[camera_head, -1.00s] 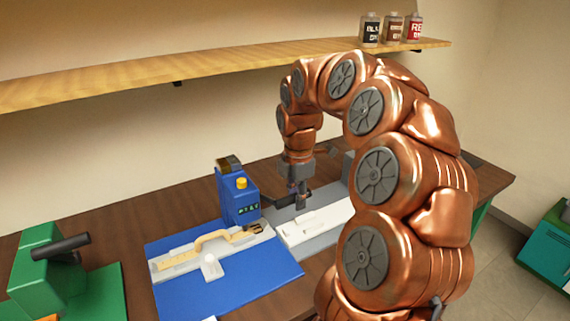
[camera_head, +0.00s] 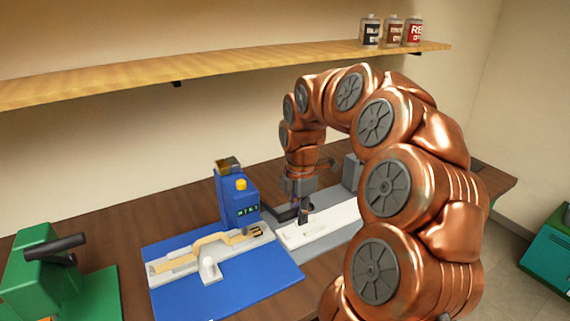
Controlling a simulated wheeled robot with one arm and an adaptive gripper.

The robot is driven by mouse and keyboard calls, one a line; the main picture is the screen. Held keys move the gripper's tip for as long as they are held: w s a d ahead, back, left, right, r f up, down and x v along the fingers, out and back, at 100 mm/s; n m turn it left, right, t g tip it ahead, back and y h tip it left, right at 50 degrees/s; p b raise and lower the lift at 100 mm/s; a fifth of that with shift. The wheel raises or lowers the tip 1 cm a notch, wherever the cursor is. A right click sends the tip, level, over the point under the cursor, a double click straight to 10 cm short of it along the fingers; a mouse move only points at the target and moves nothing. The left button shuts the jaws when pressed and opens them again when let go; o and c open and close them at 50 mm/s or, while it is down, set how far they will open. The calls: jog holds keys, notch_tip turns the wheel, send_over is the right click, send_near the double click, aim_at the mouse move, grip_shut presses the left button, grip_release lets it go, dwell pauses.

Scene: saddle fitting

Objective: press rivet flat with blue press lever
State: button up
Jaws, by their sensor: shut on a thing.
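The blue press (camera_head: 234,200) stands at the back of a blue base (camera_head: 225,291), with a yellow button and a small lit display on its body. A pale fixture (camera_head: 182,266) on the base holds a tan strap with a dark buckle end beside the press. No rivet can be made out. My gripper (camera_head: 303,214) points down to the right of the blue press, apart from it, over a grey base with a white block. It is shut on a dark bar-like thing (camera_head: 284,214); its tips are small, and I cannot tell whether this is a lever.
A green press (camera_head: 40,268) with a dark handle stands at the left. The white block (camera_head: 335,222) lies under and right of my gripper. A wall shelf (camera_head: 200,69) with bottles runs above. Bare brown table shows behind and left of the blue base.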

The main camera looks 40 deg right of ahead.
jog(key=shift+s+f, duration=0.25)
jog(key=shift+f, duration=0.5)
jog(key=shift+f+b, duration=0.15)
jog(key=shift+b, duration=0.2)
jog(key=shift+s+a+f+b, duration=0.15)
jog(key=shift+f+b, duration=0.35)
jog(key=shift+f, duration=0.55)
jog(key=shift+s+d+f+b, duration=0.1)
jog(key=shift+f+b, duration=0.4)
jog(key=shift+f, duration=0.5)
jog(key=shift+r, duration=0.2)
jog(key=shift+o, duration=0.2)
jog(key=shift+w+r+p, duration=0.15)
jog(key=shift+r+p, duration=0.65)
jog(key=shift+r, duration=0.75)
